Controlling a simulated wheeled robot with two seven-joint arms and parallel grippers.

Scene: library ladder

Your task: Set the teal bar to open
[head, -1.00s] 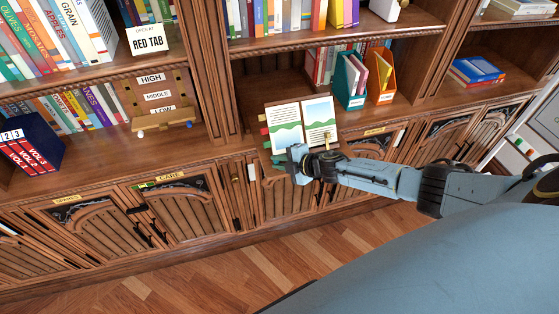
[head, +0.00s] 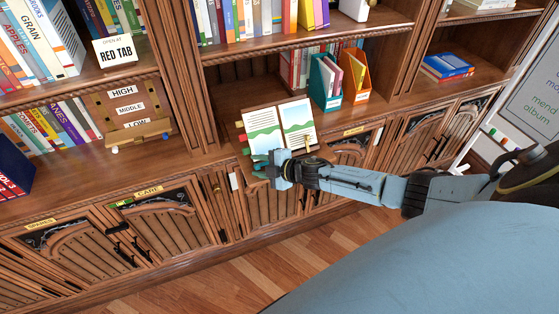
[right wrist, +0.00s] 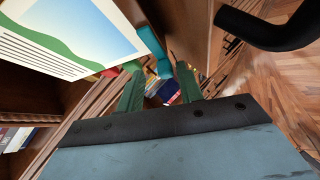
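A teal piece (right wrist: 151,40), which I take for the teal bar, shows beyond the fingertips in the right wrist view, beside the open book's edge. Its lower end lies in line with the gap between the fingers; I cannot tell whether they touch it. In the head view my right gripper (head: 262,166) is in front of the ledge, just below the open book (head: 264,121). In the right wrist view its two green fingers (right wrist: 160,72) stand apart, with nothing clearly held. The bar's setting cannot be read. My left gripper is out of view.
Cabinet doors (head: 160,230) line the front below the ledge. A teal magazine file (head: 325,84) and an orange one (head: 357,75) stand right of the book. A black curved handle-like part (right wrist: 265,28) is close at the right in the wrist view. The wooden floor (head: 225,285) is clear.

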